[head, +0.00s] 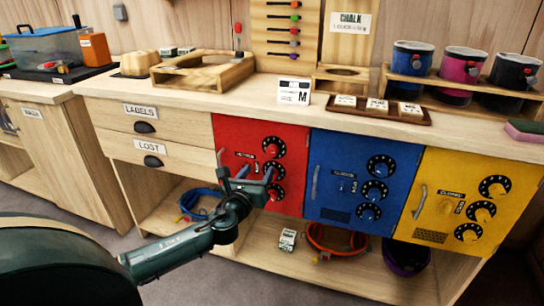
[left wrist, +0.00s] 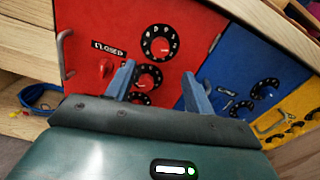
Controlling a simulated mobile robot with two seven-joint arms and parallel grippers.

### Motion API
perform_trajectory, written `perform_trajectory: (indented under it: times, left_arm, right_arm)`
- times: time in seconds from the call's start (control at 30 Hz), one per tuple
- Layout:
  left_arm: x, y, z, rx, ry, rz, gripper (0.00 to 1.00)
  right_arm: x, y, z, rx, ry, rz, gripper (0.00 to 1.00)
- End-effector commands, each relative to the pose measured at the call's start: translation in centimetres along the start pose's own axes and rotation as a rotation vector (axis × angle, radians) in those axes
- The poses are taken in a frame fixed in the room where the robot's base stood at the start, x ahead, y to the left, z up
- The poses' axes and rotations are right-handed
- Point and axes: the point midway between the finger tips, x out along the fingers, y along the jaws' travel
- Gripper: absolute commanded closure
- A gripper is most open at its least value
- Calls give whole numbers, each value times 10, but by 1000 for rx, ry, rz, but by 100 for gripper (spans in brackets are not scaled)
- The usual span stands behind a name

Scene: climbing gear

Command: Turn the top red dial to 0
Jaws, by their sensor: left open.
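The red door (head: 236,137) carries a column of black dials with white marks. The top red dial (head: 273,147) is fully visible in the head view and also shows in the left wrist view (left wrist: 160,43); its setting is too small to read. The middle dial (left wrist: 148,77) and bottom dial (left wrist: 138,99) are partly hidden by my gripper's finger. My left gripper (head: 246,171) is open in front of the red door, lower than the top dial and apart from it. Its two blue fingers (left wrist: 160,82) have nothing between them. My right gripper is out of view.
A red knob (left wrist: 106,67) under a "CLOSED" label and a door handle (left wrist: 66,54) sit left of the dials. Blue (head: 343,165) and yellow (head: 440,200) doors with similar dials are to the right. The counter (head: 250,100) overhangs above.

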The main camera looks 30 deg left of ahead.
Motion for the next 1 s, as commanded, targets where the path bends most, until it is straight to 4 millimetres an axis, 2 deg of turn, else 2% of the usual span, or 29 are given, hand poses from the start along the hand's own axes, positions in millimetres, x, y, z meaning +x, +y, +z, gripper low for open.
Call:
perform_trajectory:
  times: [0.1, 0.3, 0.5, 0.7, 0.93, 1.0]
  left_arm:
    - [27, 0, 0, -4, -3, 1, 47]
    - [66, 0, -2, -5, -1, 1, 47]
    - [93, 0, -2, -6, 2, 0, 47]
    - [102, -1, -2, -6, 3, 0, 47]
    - [103, -1, -2, -5, 3, -1, 47]
    - [102, -1, -2, -5, 3, -1, 51]
  right_arm:
    - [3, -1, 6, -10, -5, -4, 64]
    - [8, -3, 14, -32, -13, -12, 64]
    - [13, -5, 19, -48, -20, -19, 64]
    - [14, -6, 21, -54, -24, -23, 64]
    - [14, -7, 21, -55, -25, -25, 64]
    - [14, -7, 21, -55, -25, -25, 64]
